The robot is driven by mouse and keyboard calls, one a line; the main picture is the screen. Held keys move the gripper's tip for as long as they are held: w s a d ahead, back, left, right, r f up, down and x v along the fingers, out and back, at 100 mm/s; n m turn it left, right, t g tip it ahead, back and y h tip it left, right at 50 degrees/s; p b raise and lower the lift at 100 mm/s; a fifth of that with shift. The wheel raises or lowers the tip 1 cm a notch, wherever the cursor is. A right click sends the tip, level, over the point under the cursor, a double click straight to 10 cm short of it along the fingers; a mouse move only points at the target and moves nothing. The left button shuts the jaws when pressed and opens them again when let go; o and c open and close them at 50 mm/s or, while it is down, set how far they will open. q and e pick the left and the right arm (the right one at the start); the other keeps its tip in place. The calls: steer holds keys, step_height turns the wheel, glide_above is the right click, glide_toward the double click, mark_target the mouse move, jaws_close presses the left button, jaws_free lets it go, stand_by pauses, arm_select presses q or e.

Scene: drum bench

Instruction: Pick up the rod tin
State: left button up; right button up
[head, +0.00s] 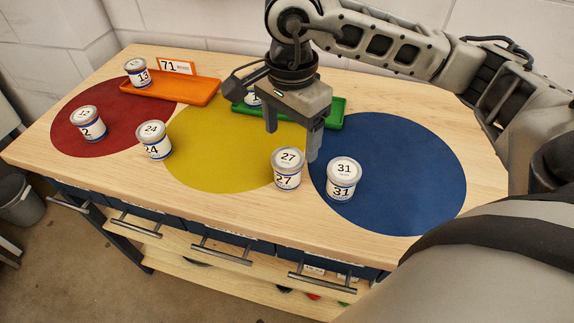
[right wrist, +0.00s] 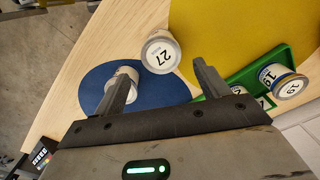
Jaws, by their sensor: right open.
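Several white tins with grey lids and printed numbers stand on the bench; I cannot tell from the labels which is the rod tin. Tin 27 (head: 288,170) stands between the yellow and blue circles, and tin 31 (head: 343,180) on the blue one. Tin 24 (head: 155,141) and tin 12 (head: 87,124) stand further left. My right gripper (head: 293,140) is open and empty, pointing down just behind and above tin 27. In the right wrist view, tin 27 (right wrist: 160,52) lies ahead between the fingertips (right wrist: 165,73); a finger partly hides tin 31 (right wrist: 121,72). My left gripper is not in view.
Tin 13 (head: 137,74) stands at the left end of the orange tray (head: 190,92), near a 71 sign (head: 176,66). The green tray (head: 332,119) holds tin 19 (right wrist: 285,80) and another tin, mostly hidden in the head view. The yellow circle's front (head: 215,165) is clear.

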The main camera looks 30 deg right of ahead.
mark_target(288, 158)
steer(key=f, duration=0.4)
steer(key=f+p, duration=0.1)
steer(key=f, duration=0.3)
steer(key=shift+a+f, duration=0.2)
steer(key=shift+f, duration=0.05)
steer(key=c, duration=1)
